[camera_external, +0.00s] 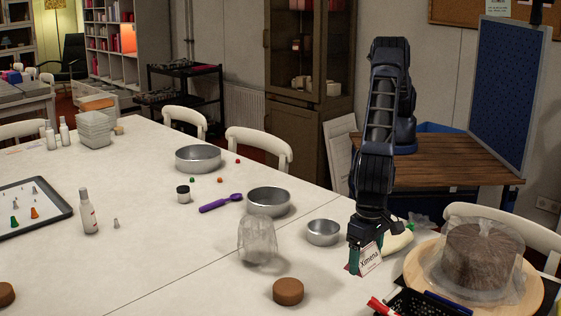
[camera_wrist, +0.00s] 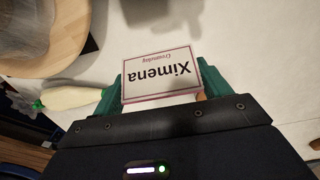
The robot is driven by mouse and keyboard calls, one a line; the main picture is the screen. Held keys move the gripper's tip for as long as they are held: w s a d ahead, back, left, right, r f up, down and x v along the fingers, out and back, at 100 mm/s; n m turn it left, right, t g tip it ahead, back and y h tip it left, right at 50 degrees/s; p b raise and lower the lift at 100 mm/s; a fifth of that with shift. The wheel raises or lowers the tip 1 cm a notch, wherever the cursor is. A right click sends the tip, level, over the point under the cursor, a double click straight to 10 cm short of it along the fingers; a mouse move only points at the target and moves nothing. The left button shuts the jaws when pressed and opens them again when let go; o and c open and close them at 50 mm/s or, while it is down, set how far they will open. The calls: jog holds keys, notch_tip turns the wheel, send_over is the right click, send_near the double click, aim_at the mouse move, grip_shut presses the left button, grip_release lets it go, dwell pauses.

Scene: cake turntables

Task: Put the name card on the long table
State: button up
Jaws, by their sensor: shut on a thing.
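The name card (camera_external: 371,260) is a small white card with a dark red border, reading "Ximena". My gripper (camera_external: 356,254) is shut on it, at the near right part of the long white table (camera_external: 170,265). In the wrist view the card (camera_wrist: 158,76) sits between the green fingers of my gripper (camera_wrist: 165,90), its print upside down. The card's lower edge is close to the tabletop; I cannot tell whether it touches.
A wrapped brown cake (camera_external: 482,257) on a round wooden turntable (camera_external: 530,292) stands right of my gripper. A black basket (camera_external: 412,303) with pens is in front. A small metal pan (camera_external: 323,233), a clear bag (camera_external: 258,240) and a brown disc (camera_external: 288,291) lie left. Bare tabletop surrounds them.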

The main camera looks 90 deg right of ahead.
aim_at(360, 304)
notch_tip(360, 304, down, 12)
jog(key=shift+r, duration=0.1)
dwell(0.5)
jog(key=o, duration=1)
jog(key=shift+c, duration=0.2)
notch_tip(360, 304, up, 12)
